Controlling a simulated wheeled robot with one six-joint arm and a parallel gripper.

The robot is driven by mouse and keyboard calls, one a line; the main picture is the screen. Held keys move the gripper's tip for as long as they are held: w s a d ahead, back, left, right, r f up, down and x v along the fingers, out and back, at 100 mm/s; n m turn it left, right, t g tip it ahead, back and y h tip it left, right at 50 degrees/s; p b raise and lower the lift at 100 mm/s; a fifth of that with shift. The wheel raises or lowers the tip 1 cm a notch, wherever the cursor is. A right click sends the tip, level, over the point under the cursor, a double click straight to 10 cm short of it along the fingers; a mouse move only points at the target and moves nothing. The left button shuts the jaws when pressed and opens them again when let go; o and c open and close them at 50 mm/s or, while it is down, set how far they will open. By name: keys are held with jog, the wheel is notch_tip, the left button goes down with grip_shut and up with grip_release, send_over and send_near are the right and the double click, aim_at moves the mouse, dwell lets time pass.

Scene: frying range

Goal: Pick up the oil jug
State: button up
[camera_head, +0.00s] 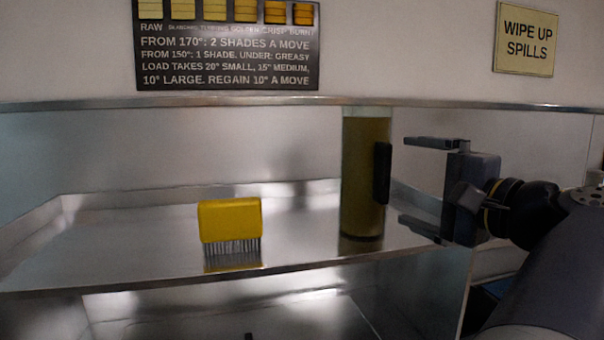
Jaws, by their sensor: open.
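The oil jug (362,185) is a tall clear container, nearly full of dark yellow-green oil, with a black handle on its right side. It stands upright on the metal shelf (120,245). My gripper (418,182) is open and empty just right of the jug, its two fingers one above the other and pointing left at the handle side. A gap shows between the fingertips and the jug in this view; the distance in depth is hard to tell.
A yellow brush (230,222) with dark bristles stands on the shelf left of the jug. The shelf has a raised back and left edge. A dark sign (228,60) and a "WIPE UP SPILLS" sign (525,38) hang on the wall. The shelf's left part is clear.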

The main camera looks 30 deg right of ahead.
aim_at(369, 172)
jog(key=w+p, duration=0.1)
jog(key=w, duration=0.1)
jog(key=w+p, duration=0.1)
jog(key=w, duration=0.2)
jog(key=shift+w+d+r, duration=0.1)
jog(key=shift+w+r, duration=0.05)
jog(key=shift+r, duration=0.05)
jog(key=shift+c, duration=0.6)
jog(key=c, duration=1.2)
jog(key=shift+r, duration=0.1)
jog(key=shift+c, duration=0.4)
jog(key=shift+r, duration=0.1)
